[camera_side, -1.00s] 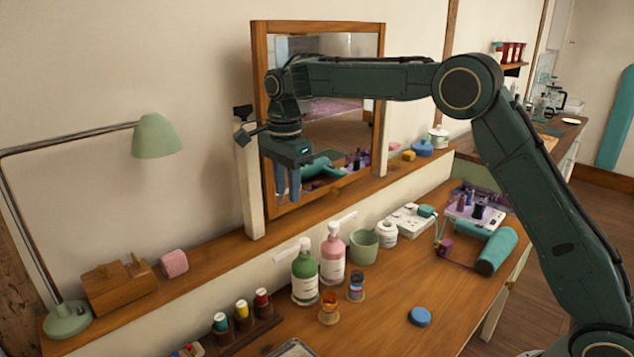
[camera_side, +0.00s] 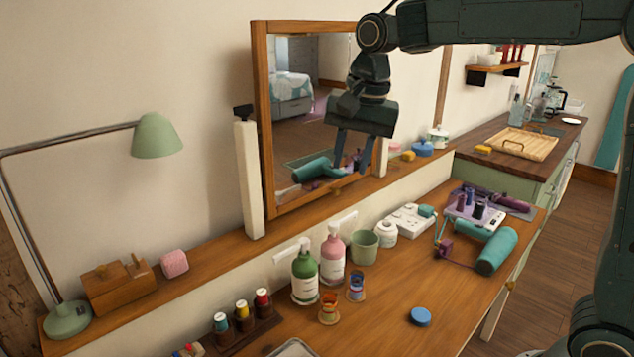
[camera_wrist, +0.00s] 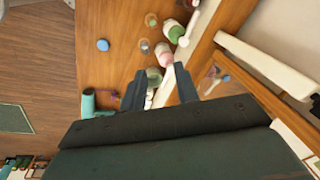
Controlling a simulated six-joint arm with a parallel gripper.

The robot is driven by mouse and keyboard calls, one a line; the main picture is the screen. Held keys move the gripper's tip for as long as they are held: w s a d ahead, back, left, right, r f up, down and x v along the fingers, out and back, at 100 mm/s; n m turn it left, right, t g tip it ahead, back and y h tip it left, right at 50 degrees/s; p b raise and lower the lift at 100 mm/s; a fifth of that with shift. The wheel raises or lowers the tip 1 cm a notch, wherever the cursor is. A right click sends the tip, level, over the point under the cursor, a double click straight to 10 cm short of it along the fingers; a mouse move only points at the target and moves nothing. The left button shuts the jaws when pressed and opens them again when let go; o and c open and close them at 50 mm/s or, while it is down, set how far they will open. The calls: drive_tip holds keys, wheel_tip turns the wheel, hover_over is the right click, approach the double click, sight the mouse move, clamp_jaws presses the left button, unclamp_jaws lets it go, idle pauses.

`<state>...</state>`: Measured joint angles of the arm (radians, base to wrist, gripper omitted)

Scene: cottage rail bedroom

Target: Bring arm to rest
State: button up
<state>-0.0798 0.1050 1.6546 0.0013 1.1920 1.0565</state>
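My dark green gripper (camera_side: 350,168) hangs with its fingers pointing down in front of the framed mirror (camera_side: 262,130) in the side view. Its two fingers are apart with nothing between them. In the wrist view the gripper (camera_wrist: 159,72) also shows two spread fingers, with the desk far beyond them. My arm comes in from the upper right of the side view, and its lower part stands at the right edge. The gripper is well above the wooden desk (camera_side: 385,320) and holds nothing.
Green (camera_side: 305,275) and pink (camera_side: 333,258) bottles, a green cup (camera_side: 363,247) and a blue disc (camera_side: 421,317) stand on the desk. A green lamp (camera_side: 157,137) stands at left. The desk's front middle is mostly clear.

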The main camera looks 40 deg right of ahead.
drive_tip(key=s+d+f+n+t, duration=0.1)
drive_tip(key=s+n, duration=0.4)
drive_tip(key=s, duration=0.7)
drive_tip(key=s+d+f+n+t, duration=0.2)
drive_tip(key=s+f+n, duration=0.2)
drive_tip(key=s, duration=0.8)
drive_tip(key=shift+d+n, duration=0.15)
drive_tip(key=shift+n, duration=0.95)
drive_tip(key=shift+w, duration=0.1)
